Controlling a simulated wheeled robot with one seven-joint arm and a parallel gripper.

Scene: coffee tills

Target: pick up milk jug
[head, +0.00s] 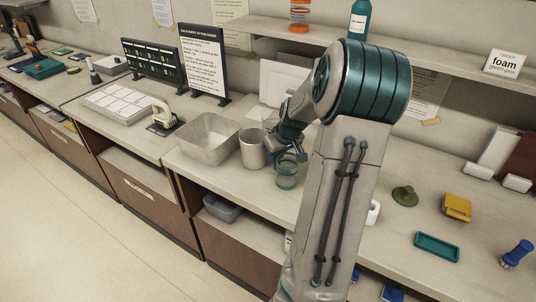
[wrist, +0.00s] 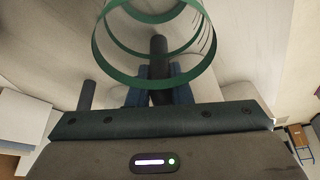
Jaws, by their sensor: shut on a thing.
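The clear jug with green bands (head: 287,176) is at the front of the counter, just right of a grey cylindrical pot (head: 253,149). In the wrist view the jug (wrist: 107,72) fills the top middle, its green rings and small side marks showing. My gripper (head: 289,153) is at the jug's upper part. In the wrist view its blue fingers (wrist: 158,94) are close together around a dark upright bar that looks like the jug's handle. The gripper is shut on the jug. I cannot tell whether the jug's base touches the counter.
A grey open bin (head: 208,151) stands left of the pot. To the right lie a green dome-like piece (head: 405,195), a yellow box (head: 456,207), a teal tray (head: 437,247) and a blue knobbed tool (head: 517,253). A shelf (head: 420,62) runs above the counter.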

